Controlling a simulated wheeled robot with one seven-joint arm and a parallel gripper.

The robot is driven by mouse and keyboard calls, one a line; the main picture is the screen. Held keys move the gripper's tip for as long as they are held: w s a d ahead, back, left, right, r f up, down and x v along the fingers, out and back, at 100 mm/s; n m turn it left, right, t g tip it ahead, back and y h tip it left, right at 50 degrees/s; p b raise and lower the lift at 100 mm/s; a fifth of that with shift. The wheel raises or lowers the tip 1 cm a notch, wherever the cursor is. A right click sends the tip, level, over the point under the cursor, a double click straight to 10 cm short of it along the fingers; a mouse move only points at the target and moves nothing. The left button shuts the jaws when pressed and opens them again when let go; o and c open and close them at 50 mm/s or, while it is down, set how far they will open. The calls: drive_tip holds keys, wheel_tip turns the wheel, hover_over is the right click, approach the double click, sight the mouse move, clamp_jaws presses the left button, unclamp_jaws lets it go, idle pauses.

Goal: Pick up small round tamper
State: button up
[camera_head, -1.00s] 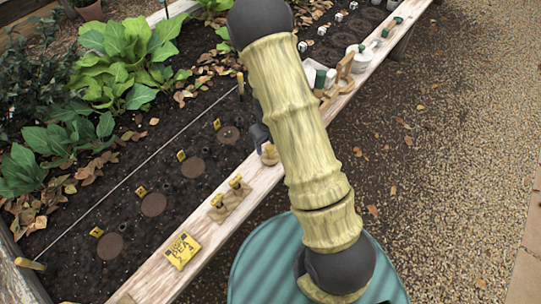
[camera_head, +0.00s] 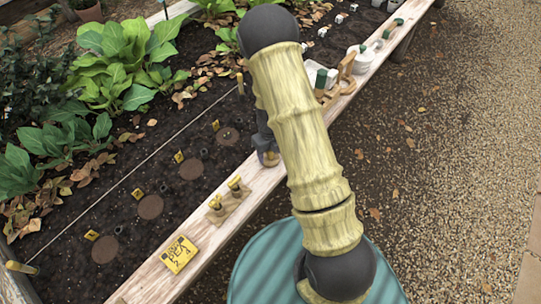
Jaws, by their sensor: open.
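The small round tamper (camera_head: 271,159) looks like a small wooden piece standing on the bed's plank rim (camera_head: 246,188), left of my arm. Only a little of it shows. My gripper (camera_head: 268,154) is dark grey and points down at the tamper, with its fingers at or around its top. The jaws are open. My arm covers part of the gripper, so I cannot tell whether the fingers touch the tamper.
On the rim nearer me are a wooden block with two yellow-topped pegs (camera_head: 227,203) and a yellow pea packet (camera_head: 180,254). Farther along stand a white tray (camera_head: 311,72) with a green item and a wooden tool (camera_head: 346,73). Brown discs (camera_head: 150,207) lie in the soil.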

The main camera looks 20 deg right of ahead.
drive_tip(key=c, duration=1.2)
wheel_tip(320, 180, up, 10)
drive_tip(key=p, duration=0.4)
drive_tip(key=shift+o, duration=1.3)
drive_tip(key=shift+c, duration=0.2)
